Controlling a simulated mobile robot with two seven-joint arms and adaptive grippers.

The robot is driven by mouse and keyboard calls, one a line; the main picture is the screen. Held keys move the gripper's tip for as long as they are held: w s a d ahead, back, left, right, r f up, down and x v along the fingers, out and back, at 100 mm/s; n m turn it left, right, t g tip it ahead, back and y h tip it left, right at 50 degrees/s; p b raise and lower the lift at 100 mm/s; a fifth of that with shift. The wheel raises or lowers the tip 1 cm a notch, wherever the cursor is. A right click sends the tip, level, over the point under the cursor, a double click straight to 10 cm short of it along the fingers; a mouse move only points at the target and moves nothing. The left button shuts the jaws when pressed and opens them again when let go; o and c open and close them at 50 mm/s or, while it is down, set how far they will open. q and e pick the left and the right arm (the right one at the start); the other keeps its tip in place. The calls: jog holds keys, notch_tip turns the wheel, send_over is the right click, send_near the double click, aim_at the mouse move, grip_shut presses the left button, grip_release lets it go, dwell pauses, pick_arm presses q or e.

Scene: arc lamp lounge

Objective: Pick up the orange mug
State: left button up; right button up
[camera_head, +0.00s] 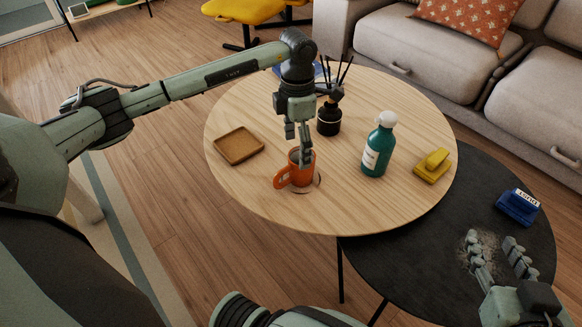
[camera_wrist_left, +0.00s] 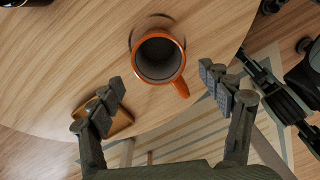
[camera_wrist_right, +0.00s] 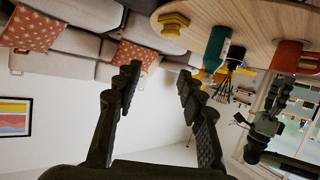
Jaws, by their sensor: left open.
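The orange mug (camera_head: 295,178) stands upright on the round light wooden table (camera_head: 235,198), its handle pointing left in the head view. In the left wrist view the mug (camera_wrist_left: 181,62) is seen from above and looks empty, with its handle toward the lower right. My left gripper (camera_head: 300,148) is over the mug in the head view, its fingers pointing down. In the left wrist view my left gripper (camera_wrist_left: 165,86) is open, with the mug ahead of the gap between the fingertips; contact cannot be told. My right gripper (camera_head: 498,248) is open and empty over the dark table.
A square brown tray (camera_head: 239,147) lies left of the mug. A black reed diffuser (camera_head: 329,119), a teal bottle (camera_head: 377,150) and a yellow stapler-like object (camera_head: 433,166) stand right of it. The lower dark table (camera_head: 430,265) holds a blue block-like object (camera_head: 517,207). A sofa (camera_head: 425,60) stands behind.

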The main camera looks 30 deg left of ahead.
aim_at(293, 173)
pick_arm(q)
jog(key=f, duration=0.7)
jog(key=shift+d, duration=0.2)
jog(key=shift+r, duration=0.1)
jog(key=c, duration=1.5)
pick_arm(e)
jog(key=shift+w+a+r+t+y, duration=0.2)
jog(key=shift+a+r+t, duration=0.2)
jog(key=shift+r, duration=0.2)
jog(key=shift+w+a+r+t+y, duration=0.2)
jog(key=shift+a+r+t, duration=0.15)
jog(key=shift+r, duration=0.25)
pick_arm(q)
jog(key=shift+r, duration=0.1)
